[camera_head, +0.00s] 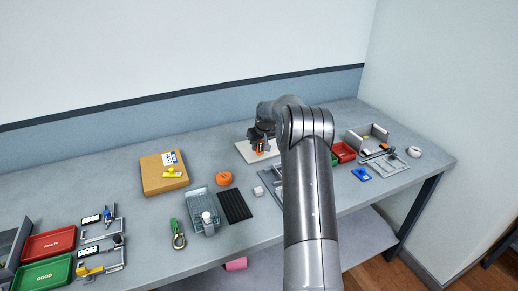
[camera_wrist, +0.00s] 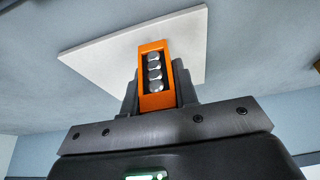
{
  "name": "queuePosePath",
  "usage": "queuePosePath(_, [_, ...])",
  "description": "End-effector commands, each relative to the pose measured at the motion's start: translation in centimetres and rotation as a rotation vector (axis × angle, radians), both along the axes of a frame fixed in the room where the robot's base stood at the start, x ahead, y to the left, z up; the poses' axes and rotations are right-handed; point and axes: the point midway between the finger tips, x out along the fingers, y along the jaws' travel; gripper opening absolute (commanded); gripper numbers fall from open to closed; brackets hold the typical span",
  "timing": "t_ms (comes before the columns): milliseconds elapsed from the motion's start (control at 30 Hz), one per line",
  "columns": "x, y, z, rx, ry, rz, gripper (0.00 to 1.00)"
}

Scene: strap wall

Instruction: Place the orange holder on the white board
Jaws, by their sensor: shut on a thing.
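The orange holder (camera_wrist: 145,82) is an open-topped rectangular frame with several silver round pieces in a row inside it. My gripper (camera_wrist: 158,92) is shut on it, one finger on each side. In the wrist view the holder overlaps the white board (camera_wrist: 100,62); I cannot tell whether it touches the board. In the head view the white board (camera_head: 244,154) lies flat on the table, and the orange holder (camera_head: 260,147) shows small at my gripper (camera_head: 260,143), over the board. My arm hides part of the area to the right of the board.
Left of the board are an orange round object (camera_head: 224,179), a black ribbed mat (camera_head: 234,205), a clear bin (camera_head: 196,212) and a cardboard box (camera_head: 150,178). A red tray (camera_head: 343,151) and grey box (camera_head: 356,137) stand to the right. Bare table lies behind the board.

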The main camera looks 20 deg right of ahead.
Motion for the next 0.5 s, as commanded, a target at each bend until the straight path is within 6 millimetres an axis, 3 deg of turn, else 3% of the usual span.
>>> queuePosePath(100, [-0.02, 0.0, -1.44, 0.0, 0.001, 0.0, 0.02])
queuePosePath(467, [-0.01, 0.0, -1.8, 0.0, 0.0, 0.0, 0.02])
queuePosePath(500, [-0.02, 0.0, -1.76, 0.0, 0.0, 0.001, 0.3])
